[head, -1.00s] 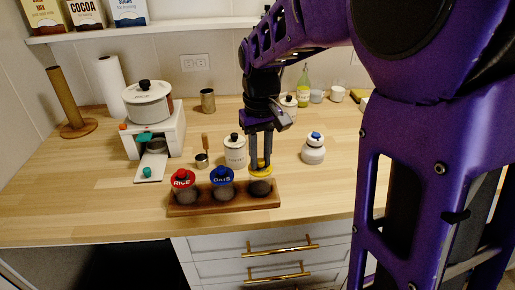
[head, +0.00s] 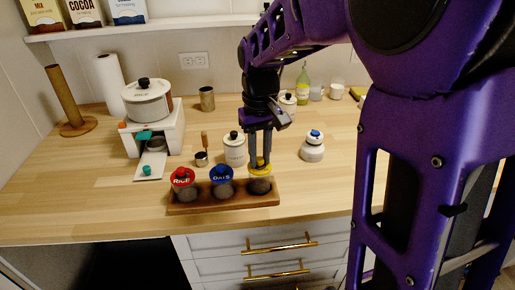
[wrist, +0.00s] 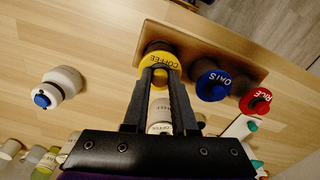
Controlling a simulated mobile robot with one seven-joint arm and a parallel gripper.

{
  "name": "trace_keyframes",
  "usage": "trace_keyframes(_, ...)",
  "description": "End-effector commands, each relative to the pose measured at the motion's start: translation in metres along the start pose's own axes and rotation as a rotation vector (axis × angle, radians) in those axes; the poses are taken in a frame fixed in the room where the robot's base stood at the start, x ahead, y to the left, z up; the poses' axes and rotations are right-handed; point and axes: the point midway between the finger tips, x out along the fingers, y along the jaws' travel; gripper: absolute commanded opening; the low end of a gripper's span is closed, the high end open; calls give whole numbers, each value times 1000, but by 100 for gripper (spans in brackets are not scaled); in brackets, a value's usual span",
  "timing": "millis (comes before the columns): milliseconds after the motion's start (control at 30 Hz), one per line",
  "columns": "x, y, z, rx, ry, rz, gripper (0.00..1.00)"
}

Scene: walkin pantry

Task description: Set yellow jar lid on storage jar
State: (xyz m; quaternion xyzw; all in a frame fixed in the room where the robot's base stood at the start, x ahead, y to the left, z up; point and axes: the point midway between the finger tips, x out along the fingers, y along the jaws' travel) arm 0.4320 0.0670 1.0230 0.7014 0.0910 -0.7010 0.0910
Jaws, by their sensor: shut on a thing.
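The yellow jar lid (head: 261,165), marked COFFEE in the wrist view (wrist: 165,57), is between my gripper's fingertips (head: 260,158). My gripper, also in the wrist view (wrist: 160,70), is shut on it from above. The lid is at the mouth of the right-hand storage jar (head: 260,184), a dark jar in the wooden rack (head: 203,206). The lid looks level, but I cannot tell whether it fully touches the rim.
Jars with a red RICE lid (head: 182,176) and a blue OATS lid (head: 221,175) share the rack. A white canister (head: 234,150) stands just behind, and a white jar with a blue knob (head: 313,148) at right. The counter's front left is clear.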

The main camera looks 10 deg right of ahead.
Motion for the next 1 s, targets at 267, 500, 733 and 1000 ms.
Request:
trace_keyframes(267, 1, 0, 0, 0, 0, 0, 0)
trace_keyframes(500, 1, 0, 0, 0, 0, 0, 0)
trace_keyframes(733, 3, 0, 0, 0, 0, 0, 0)
trace_keyframes(1000, 7, 0, 0, 0, 0, 0, 0)
